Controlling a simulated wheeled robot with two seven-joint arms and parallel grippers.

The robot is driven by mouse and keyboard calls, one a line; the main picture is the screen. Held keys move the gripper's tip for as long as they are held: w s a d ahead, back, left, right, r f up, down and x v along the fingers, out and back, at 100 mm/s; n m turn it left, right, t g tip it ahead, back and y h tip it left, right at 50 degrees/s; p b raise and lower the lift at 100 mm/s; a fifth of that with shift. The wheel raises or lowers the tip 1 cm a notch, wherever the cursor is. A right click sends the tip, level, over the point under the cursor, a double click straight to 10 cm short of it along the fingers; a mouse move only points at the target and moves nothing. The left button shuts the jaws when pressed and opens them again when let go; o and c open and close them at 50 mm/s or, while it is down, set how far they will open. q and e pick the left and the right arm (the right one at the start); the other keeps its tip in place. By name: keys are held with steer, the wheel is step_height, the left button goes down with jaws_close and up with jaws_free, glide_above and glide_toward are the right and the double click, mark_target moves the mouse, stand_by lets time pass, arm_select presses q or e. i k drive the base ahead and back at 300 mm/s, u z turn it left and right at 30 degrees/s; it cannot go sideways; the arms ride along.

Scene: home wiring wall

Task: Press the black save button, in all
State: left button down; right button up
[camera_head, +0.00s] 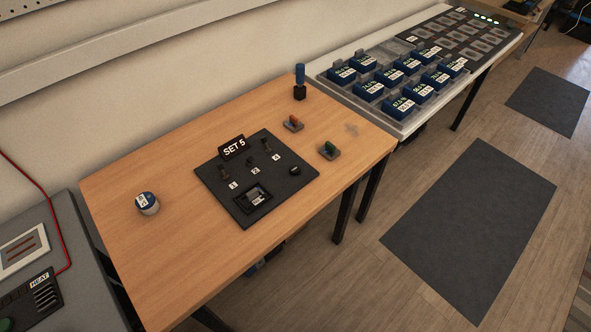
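A dark panel (240,198) lies on the wooden table, with a "SET 5" sign (233,148) at its back edge. A small round black button (295,170) sits near the panel's right corner; I cannot read a label on it. Several small levers stand on the panel beside labels, one of them at the left (223,172). A square recessed unit (254,198) is at the panel's front. Neither of my grippers shows in the head view.
The wooden table (124,220) also holds a white and blue round object (147,203), a blue-topped post (299,82), an orange-topped piece (293,123) and a green-topped piece (329,150). A white bench (335,92) with blue labelled blocks stands behind right. Grey mats (470,230) lie on open floor.

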mark_target(294, 169)
steer(key=u, duration=1.9)
steer(key=k, duration=0.95)
steer(key=z, duration=1.6)
steer(key=i, duration=0.5)
steer(key=z, duration=0.05)
